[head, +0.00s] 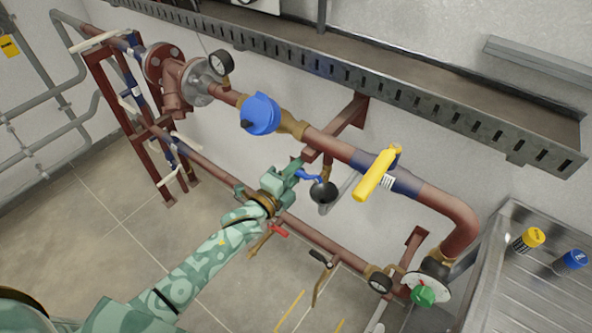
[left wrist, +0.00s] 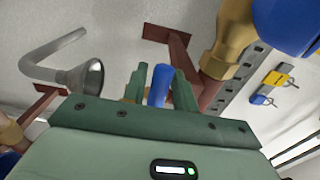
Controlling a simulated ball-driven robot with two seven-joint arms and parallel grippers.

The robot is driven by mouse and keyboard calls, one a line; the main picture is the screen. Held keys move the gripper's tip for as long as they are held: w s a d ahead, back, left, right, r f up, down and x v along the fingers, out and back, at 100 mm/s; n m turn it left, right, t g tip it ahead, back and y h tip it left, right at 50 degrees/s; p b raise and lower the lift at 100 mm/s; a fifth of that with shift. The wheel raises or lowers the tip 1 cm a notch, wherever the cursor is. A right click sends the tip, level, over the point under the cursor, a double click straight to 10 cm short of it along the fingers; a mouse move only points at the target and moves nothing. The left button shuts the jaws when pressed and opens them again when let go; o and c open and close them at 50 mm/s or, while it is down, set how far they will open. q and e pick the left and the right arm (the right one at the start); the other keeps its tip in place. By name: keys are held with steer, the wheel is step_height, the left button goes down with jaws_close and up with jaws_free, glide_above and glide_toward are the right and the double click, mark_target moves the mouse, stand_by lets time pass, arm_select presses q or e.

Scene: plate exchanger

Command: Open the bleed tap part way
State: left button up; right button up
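The bleed tap's blue lever (head: 310,177) shows in the head view below the main red pipe, just above a dark round funnel (head: 323,191). My left gripper (head: 298,171) is at the lever, fingers pointing right. The tap's body is mostly hidden. My right gripper is not in view.
Above is a blue-capped fitting (head: 260,114), with a yellow lever (head: 377,174) to the right. A lower pipe has a red-handled valve (head: 279,231). A slotted cable tray (head: 400,90) runs along the wall. A metal bench (head: 520,285) stands at right.

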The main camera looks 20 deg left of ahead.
arm_select(q)
jaws_close()
